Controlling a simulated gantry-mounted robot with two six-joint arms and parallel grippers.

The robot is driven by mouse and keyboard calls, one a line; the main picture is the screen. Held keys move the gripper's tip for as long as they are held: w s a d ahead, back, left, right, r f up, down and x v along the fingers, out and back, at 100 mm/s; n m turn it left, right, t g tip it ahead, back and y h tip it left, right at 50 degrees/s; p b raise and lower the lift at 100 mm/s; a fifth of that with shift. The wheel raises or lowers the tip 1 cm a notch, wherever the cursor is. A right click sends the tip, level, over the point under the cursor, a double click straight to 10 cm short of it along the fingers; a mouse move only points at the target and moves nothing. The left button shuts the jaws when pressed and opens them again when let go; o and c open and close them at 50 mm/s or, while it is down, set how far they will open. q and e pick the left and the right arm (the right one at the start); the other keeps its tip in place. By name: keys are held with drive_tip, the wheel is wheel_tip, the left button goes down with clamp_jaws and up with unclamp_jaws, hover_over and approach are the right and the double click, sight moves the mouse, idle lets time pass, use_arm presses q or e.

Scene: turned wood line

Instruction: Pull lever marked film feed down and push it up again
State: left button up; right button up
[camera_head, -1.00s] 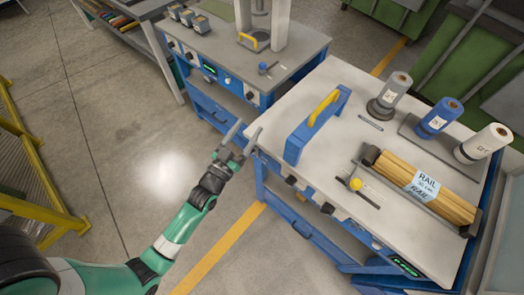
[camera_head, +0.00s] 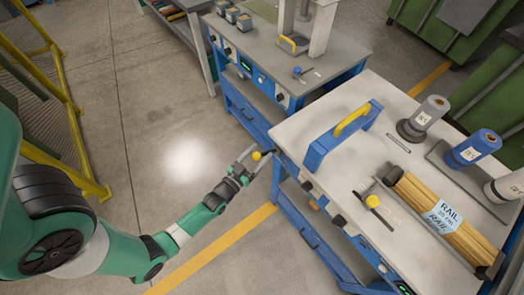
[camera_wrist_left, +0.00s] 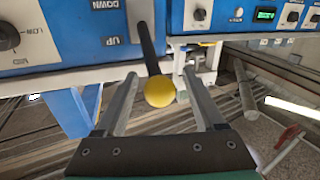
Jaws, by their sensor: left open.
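A lever with a black rod and yellow ball knob (camera_head: 256,155) sticks out from the front of the blue-framed bench. In the left wrist view its knob (camera_wrist_left: 159,93) lies between my left gripper's fingers, with a gap on both sides. The panel beside its rod carries DOWN and UP labels, upside down in that view. No film feed marking is readable. My left gripper (camera_head: 261,152) is open around the knob; its fingers also show in the left wrist view (camera_wrist_left: 160,76). My right gripper is not in view.
A blue guard with a yellow handle (camera_head: 352,120) stands near the bench's left edge. Another blue machine (camera_head: 275,60) stands behind.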

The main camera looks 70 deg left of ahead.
use_arm(q)
drive_tip(key=shift+x, duration=0.9)
clamp_jaws()
idle(0.8)
